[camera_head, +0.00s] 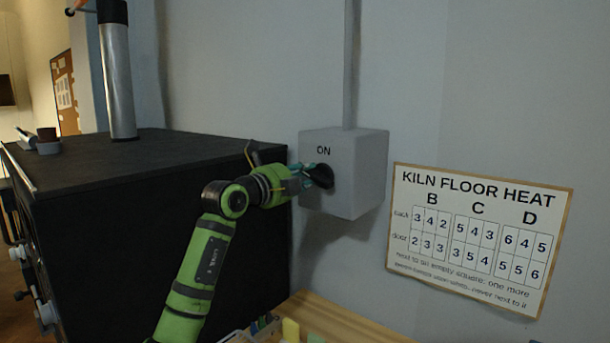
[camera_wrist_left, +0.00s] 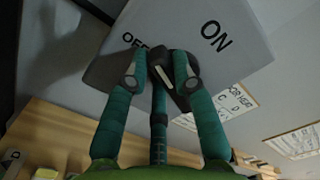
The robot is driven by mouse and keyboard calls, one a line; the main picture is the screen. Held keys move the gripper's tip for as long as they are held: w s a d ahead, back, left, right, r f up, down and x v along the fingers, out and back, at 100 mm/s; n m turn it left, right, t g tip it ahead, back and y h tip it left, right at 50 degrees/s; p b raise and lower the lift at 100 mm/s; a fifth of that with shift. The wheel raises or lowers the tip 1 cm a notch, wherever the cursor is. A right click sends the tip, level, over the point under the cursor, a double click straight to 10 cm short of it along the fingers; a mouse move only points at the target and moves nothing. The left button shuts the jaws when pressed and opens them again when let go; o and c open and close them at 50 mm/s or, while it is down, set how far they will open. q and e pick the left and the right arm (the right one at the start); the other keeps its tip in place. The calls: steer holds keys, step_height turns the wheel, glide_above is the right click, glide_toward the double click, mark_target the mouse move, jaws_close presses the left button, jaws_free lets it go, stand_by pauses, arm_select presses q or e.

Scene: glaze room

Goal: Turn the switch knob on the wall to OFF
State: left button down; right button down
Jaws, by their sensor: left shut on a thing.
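The switch box (camera_head: 362,165) is a grey box on the wall with "ON" printed on its front face, above the dark round knob (camera_head: 325,178). In the left wrist view the box face (camera_wrist_left: 185,22) shows "ON" at the upper right and "OFF", partly covered by a finger, at the upper left. My left gripper (camera_head: 311,176) is at the front of the box, its teal fingers shut on the knob. In the left wrist view the fingertips lie on either side of the dark knob (camera_wrist_left: 179,93). The fingers hide part of the knob, and I cannot tell its exact setting. My right gripper is not in view.
A large black kiln-like box (camera_head: 170,220) with a metal flue pipe (camera_head: 117,80) stands left of the switch, close to my left arm. A "KILN FLOOR HEAT" sign (camera_head: 478,235) hangs to the right. A wooden ledge (camera_head: 335,318) with small items lies below. A conduit (camera_head: 351,65) rises from the switch box.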

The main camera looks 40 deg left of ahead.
arm_select(q)
steer(key=shift+f+n+p, duration=0.2)
steer(key=shift+f+n, duration=0.05)
steer(key=shift+n, duration=0.8)
steer(key=shift+f+n+p, duration=0.15)
steer(key=shift+f+n, duration=0.05)
steer(key=shift+n, duration=0.85)
steer(key=c, duration=1)
jaws_free()
steer(key=s, duration=0.8)
steer(key=s+a, duration=0.1)
steer(key=s, duration=0.3)
